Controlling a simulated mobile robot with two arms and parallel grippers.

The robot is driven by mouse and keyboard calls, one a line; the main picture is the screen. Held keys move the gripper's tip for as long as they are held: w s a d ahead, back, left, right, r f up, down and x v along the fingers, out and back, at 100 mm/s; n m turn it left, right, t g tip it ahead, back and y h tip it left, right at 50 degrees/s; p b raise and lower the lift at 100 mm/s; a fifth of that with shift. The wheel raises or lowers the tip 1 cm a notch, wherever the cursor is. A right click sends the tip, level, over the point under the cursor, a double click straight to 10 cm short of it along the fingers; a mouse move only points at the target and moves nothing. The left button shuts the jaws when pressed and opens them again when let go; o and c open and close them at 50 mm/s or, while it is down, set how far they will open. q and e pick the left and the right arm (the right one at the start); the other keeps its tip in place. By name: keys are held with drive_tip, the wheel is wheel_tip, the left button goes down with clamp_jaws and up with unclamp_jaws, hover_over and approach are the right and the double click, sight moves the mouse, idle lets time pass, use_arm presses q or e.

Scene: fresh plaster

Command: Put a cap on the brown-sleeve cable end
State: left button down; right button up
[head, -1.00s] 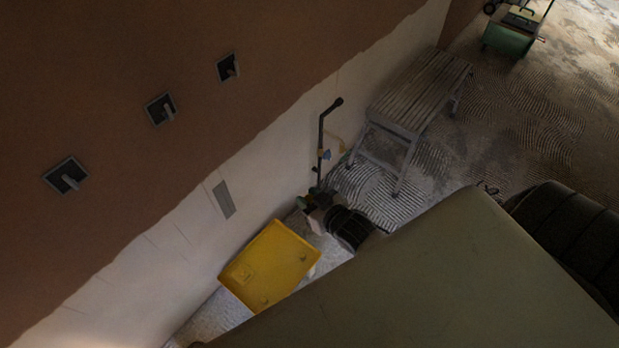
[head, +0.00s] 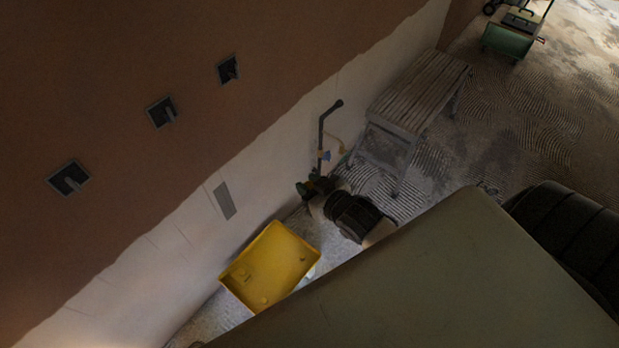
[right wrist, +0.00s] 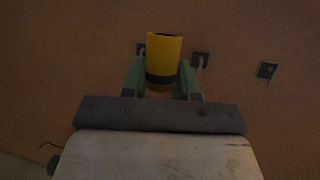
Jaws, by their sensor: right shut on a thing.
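Three square dark wall boxes, the left one (head: 68,178), the middle one (head: 161,112) and the right one (head: 228,69), sit in the brown plaster. Each has a short greyish cable end sticking out. I cannot tell which sleeve is brown. My right gripper (head: 305,188) is low by the white wall strip, right of and below the boxes in the head view. In the right wrist view its green fingers are shut on a yellow cylinder (right wrist: 164,57) with a dark band, seemingly a cap. It hides part of one box behind it. My left gripper is not in view.
A yellow tray (head: 270,266) lies below the wall. A slatted bench (head: 420,92) and a dark upright pole (head: 321,135) stand near the wall. A green cart (head: 509,40) is far back right. The ridged floor (head: 530,130) between is mostly clear.

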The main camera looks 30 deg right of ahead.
sight(310, 185)
wheel_tip(310, 185, up, 22)
idle(2.4)
idle(0.8)
